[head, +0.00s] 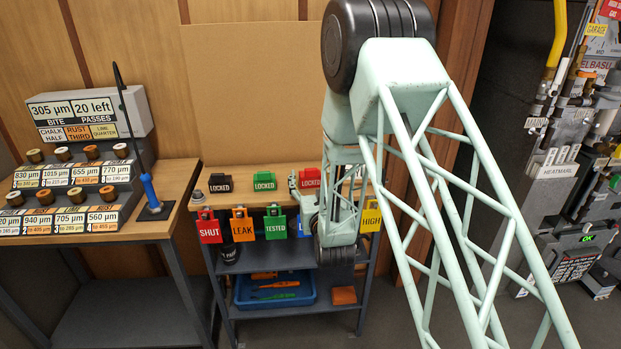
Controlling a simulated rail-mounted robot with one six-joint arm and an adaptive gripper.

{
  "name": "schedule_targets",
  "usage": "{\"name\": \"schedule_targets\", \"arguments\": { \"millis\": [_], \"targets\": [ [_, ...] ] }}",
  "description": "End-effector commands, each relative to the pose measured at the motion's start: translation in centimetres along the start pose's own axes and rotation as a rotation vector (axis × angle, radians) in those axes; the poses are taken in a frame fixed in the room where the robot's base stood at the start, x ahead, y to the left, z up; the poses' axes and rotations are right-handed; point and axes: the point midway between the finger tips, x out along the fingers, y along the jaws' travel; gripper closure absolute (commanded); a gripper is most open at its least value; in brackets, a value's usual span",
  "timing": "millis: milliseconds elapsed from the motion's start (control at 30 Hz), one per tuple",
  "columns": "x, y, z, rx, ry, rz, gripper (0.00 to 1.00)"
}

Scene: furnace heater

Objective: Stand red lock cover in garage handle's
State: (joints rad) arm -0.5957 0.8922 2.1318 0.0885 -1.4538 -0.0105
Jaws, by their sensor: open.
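The red lock cover (310,178), marked LOCKED, stands at the back right of the small cart's wooden top, right of a green cover and a black cover. My gripper (299,192) is low over the cart top, close by the red cover. Its pale fingers show at the cover's left and below it; I cannot tell whether they touch it. The jaws are open, and my own wrist hides part of them. A yellow GARAGE label (597,30) shows at the top right among pipes and fittings. I cannot make out which handle it belongs to.
A black cover (221,183) and a green cover (264,181) stand on the cart top (243,199). Coloured tags, including SHUT (209,228) and HIGH (371,217), hang along its front. A blue tray (276,304) is below. A bench (181,187) with a gauge rack stands left.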

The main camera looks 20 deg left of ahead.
Motion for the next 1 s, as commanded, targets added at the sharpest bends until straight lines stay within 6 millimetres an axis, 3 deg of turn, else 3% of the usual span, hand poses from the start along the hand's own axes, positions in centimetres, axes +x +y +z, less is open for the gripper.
{"name": "schedule_targets", "arguments": {
  "millis": [333,633,1000],
  "targets": [
    [-0.02,-0.02,0.01,0.0,0.0,0.0,0.43],
    [-0.02,-0.02,0.01,0.0,0.0,0.0,0.68],
    [-0.02,-0.02,-0.15,0.0,0.0,0.0,0.68]
  ]
}}
